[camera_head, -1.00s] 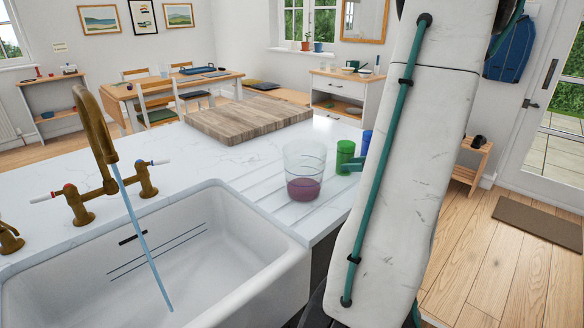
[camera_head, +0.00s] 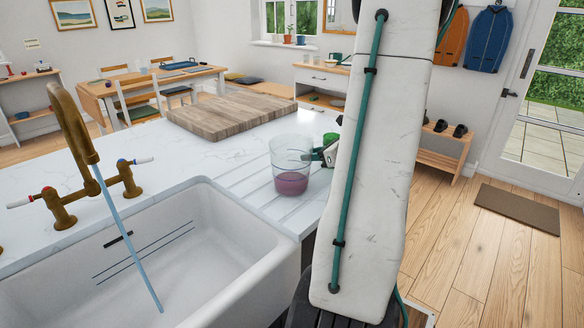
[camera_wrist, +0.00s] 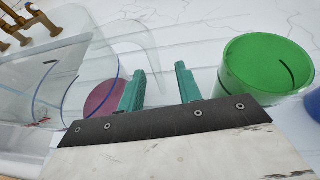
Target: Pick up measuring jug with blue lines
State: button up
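The clear measuring jug (camera_head: 291,160) stands upright on the ridged drainer beside the sink, with purple-pink liquid in its bottom. In the wrist view the jug (camera_wrist: 60,82) fills the left side, with blue lines on its clear wall and a faint clear curved part, perhaps its handle, reaching towards the fingers. My gripper (camera_head: 318,155) is at the jug's right side, low over the counter. In the wrist view its teal fingers (camera_wrist: 160,86) are apart, the left one overlapping the jug's edge. I cannot tell whether they touch it.
A green cup (camera_wrist: 262,68) stands close to the right finger, and the edge of a blue thing (camera_wrist: 314,106) shows beyond it. A wooden board (camera_head: 232,114) lies behind the jug. The sink (camera_head: 200,262) with a running brass tap (camera_head: 72,125) is at front left.

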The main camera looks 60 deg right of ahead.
grip_shut()
jog(key=shift+r, duration=0.2)
